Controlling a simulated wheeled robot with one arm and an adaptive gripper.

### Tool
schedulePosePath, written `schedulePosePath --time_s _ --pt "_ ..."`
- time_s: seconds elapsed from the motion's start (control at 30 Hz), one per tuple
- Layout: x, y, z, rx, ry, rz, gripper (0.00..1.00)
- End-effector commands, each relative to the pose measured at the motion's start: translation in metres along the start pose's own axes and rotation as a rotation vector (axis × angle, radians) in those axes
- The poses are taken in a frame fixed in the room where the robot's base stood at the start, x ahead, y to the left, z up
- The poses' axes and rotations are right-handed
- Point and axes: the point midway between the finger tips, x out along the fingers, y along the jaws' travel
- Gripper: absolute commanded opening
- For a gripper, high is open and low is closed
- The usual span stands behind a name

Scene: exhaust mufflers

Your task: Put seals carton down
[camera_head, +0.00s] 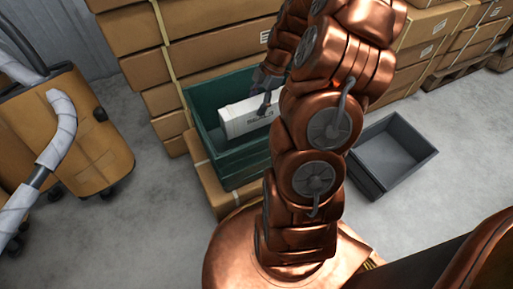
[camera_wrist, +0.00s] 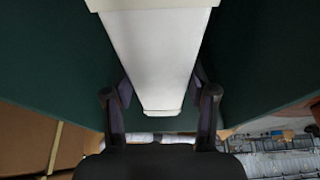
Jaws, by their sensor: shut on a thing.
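The seals carton (camera_head: 244,118) is a long white box with dark lettering on its side. It lies inside or just over the green crate (camera_head: 243,166) in the head view. My gripper (camera_head: 267,84) reaches into the crate from above and is shut on the carton. In the wrist view the carton (camera_wrist: 160,55) runs between the two dark fingers of my gripper (camera_wrist: 160,98), with green crate walls (camera_wrist: 50,60) on both sides. Whether the carton touches the crate floor cannot be told. My arm hides the crate's right part.
The green crate stands on brown cardboard boxes (camera_head: 207,185). Stacked strapped cartons (camera_head: 150,70) rise behind it. An empty grey bin (camera_head: 391,155) sits on the floor at the right. A yellow-brown wheeled machine with hoses (camera_head: 75,130) stands at the left. Concrete floor between is clear.

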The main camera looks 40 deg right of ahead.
Motion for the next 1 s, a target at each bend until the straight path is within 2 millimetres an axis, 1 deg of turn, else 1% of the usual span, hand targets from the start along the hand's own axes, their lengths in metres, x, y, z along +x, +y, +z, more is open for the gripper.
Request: schedulePosePath --time_s 0.03,0.1,0.37,0.47,0.7,0.87,1.0 --pt "0.011 0.000 0.004 0.000 0.000 0.001 0.01" --pt "0.015 0.000 0.006 0.000 0.000 0.001 0.01" --pt "0.025 0.000 0.011 0.002 0.000 0.000 0.01" --pt "0.035 -0.001 0.016 0.003 0.000 -0.002 0.01" --pt "0.072 -0.001 0.032 0.005 0.000 -0.001 0.01" --pt "0.083 -0.001 0.036 0.004 0.000 0.000 0.01" --pt "0.097 -0.001 0.043 0.005 -0.001 0.001 0.01"
